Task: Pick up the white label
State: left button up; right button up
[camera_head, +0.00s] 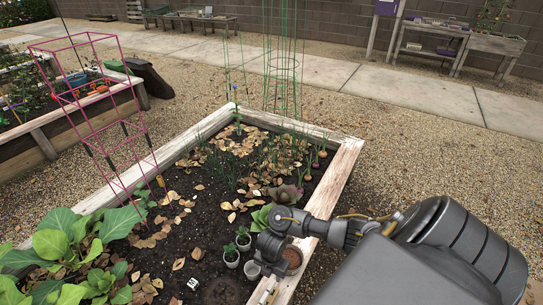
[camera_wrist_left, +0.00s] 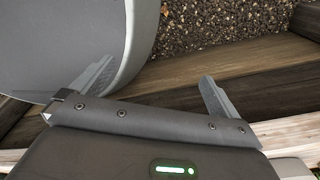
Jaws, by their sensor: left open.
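A small white label (camera_head: 193,284) with a dark mark lies on the dark soil near the front of the raised bed. My right gripper (camera_head: 268,256) hangs over the bed's right front part, to the right of the label and apart from it. Its fingers are too small and dark to tell whether they are open. My left gripper (camera_wrist_left: 156,78) is open, with nothing between its fingers, above wooden boards in the left wrist view. It does not show in the head view, and the label does not show in the left wrist view.
A brown-filled pot (camera_head: 293,257) is near the wooden bed rim (camera_head: 343,165). Leafy plants (camera_head: 70,240) and a pink cage (camera_head: 100,120) occupy the left. Gravel lies outside.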

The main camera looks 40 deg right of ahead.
aim_at(271, 285)
notch_tip(271, 285, down, 5)
jog(key=shift+f+b, duration=0.1)
jog(key=shift+b, duration=0.8)
notch_tip(271, 285, down, 4)
jog(key=shift+a+f+b, duration=0.15)
jog(key=shift+b, duration=0.75)
jog(key=shift+f, duration=0.3)
pick_arm(q)
jog(key=f, duration=0.4)
jog(key=shift+w+a, duration=0.15)
jog(key=shift+a, duration=0.25)
pick_arm(e)
grip_shut()
